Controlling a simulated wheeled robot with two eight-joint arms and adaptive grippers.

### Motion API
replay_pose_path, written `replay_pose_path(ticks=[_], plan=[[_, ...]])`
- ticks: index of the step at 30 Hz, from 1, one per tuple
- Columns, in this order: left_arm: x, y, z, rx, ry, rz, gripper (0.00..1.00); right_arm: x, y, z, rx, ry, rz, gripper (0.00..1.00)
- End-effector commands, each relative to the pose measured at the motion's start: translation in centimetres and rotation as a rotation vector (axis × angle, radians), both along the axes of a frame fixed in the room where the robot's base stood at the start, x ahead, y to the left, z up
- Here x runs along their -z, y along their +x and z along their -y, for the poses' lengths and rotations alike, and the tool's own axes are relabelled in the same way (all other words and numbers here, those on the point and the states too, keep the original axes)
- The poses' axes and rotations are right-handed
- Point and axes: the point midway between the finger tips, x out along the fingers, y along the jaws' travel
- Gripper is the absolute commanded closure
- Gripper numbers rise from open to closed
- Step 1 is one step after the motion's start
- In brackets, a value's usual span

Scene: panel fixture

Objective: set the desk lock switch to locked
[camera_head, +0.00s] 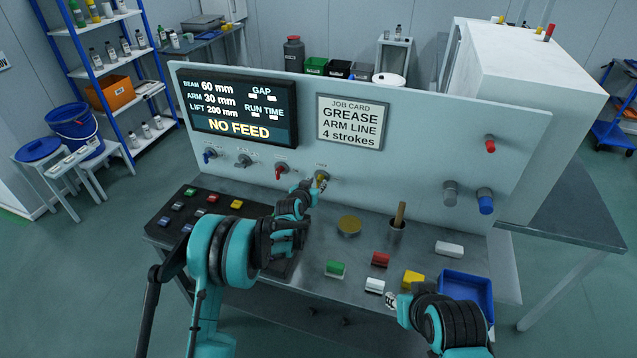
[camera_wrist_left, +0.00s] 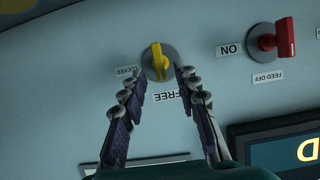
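The desk lock switch (camera_head: 321,176) is a yellow handle on a round grey base, on the upright panel. In the left wrist view the yellow handle (camera_wrist_left: 159,62) stands nearly upright in the picture, its lower end towards the FREE label (camera_wrist_left: 177,97); the LOCKED label (camera_wrist_left: 126,72) is at the left. My left gripper (camera_head: 313,186) is just in front of the switch. Its two fingers (camera_wrist_left: 158,84) are open, one to each side below the handle, with nothing between them. My right gripper (camera_head: 391,300) is low over the desk by the blue tray; its finger opening is unclear.
A red feed switch (camera_head: 281,169) is beside the lock switch, with more knobs on the panel. The desk holds a brass disc (camera_head: 349,225), a cup with a wooden handle (camera_head: 398,222), several coloured blocks and a blue tray (camera_head: 467,283). The screen (camera_head: 238,108) reads NO FEED.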

Motion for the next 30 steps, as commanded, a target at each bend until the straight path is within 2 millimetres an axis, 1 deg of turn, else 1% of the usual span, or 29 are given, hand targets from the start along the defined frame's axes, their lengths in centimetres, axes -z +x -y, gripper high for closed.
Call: replay_pose_path(ticks=[1, 3, 6, 10, 17, 18, 20, 21, 30], plan=[[0.5, 0.8, 0.3, 0.000, 0.000, 0.000, 0.69, 0.3, 0.0, 0.0, 0.000, 0.000, 0.000, 0.69], [0.8, 1.7, 0.5, 0.000, -0.001, 0.000, 0.69, 0.5, 0.0, 0.0, 0.000, 0.000, 0.000, 0.69], [1.2, 2.5, 0.8, 0.000, -0.001, 0.000, 0.69, 0.6, 0.0, 0.0, 0.000, 0.000, 0.000, 0.69], [1.3, 3.0, 1.0, 0.000, 0.000, 0.000, 0.69, 0.7, 0.0, 0.0, 0.000, 0.000, 0.000, 0.69], [1.3, 3.1, 1.0, 0.000, -0.001, 0.000, 0.69, 0.7, 0.0, 0.0, 0.000, 0.000, 0.000, 0.69], [1.3, 3.1, 1.0, 0.000, -0.001, 0.000, 0.80, 0.7, 0.0, 0.0, 0.000, 0.000, 0.000, 0.69], [1.3, 3.1, 1.0, 0.000, -0.001, 0.000, 0.95, 0.7, 0.0, 0.0, 0.000, 0.000, 0.000, 0.69], [1.3, 3.1, 1.0, 0.000, -0.001, 0.000, 1.00, 0.7, 0.0, 0.0, 0.000, 0.000, 0.000, 0.69], [1.3, 3.1, 1.0, 0.000, 0.009, 0.003, 1.00, 0.7, 0.0, 0.0, 0.000, 0.000, 0.000, 0.69]])
